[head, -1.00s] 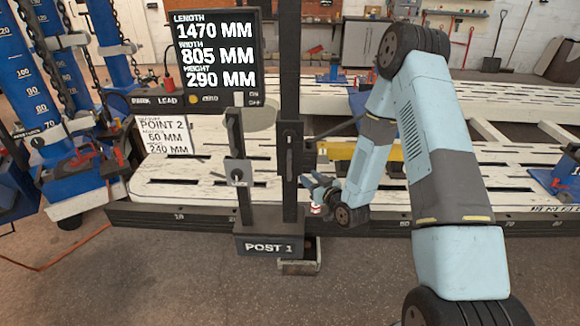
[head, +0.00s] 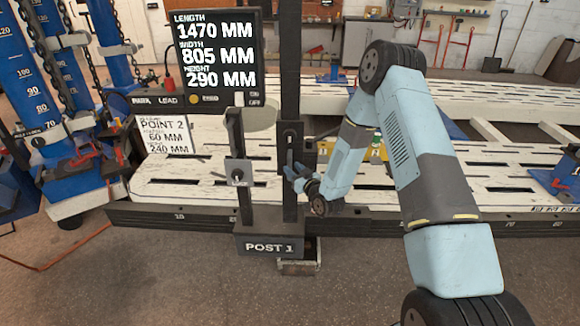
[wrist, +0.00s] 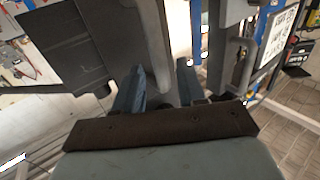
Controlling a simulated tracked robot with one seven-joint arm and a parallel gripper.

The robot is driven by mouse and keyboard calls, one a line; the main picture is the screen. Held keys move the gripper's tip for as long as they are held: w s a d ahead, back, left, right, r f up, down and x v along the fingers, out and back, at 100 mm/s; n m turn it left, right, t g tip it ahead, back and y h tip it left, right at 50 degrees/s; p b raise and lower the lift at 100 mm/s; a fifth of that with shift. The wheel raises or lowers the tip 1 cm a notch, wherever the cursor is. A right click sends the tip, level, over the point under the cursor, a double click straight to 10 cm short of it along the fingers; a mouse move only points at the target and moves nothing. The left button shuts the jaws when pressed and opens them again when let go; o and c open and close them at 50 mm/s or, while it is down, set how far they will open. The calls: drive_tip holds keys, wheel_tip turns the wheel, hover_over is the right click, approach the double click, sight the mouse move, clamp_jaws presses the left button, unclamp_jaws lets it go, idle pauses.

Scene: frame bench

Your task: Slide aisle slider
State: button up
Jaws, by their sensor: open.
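The post unit marked POST 1 (head: 268,244) has a short upright at left and a taller dark upright at right. A dark slider block (head: 291,132) with an upright handle sits on the taller upright. A lighter slider block (head: 238,172) with a round knob sits on the short one. I cannot read which is the aisle slider. My gripper (head: 293,173) is open, just below and in front of the dark block, close to its handle. In the wrist view the two blue fingers (wrist: 159,84) stand apart with a grey upright bar (wrist: 178,35) beyond them; contact cannot be told.
A screen (head: 215,52) shows length, width and height above the post. A white sheet (head: 166,136) reads POINT 2. The white slotted frame bench (head: 205,190) lies behind. Blue towers with chains (head: 102,45) stand at left.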

sight(290, 165)
drive_tip(key=shift+x, duration=1.75)
clamp_jaws()
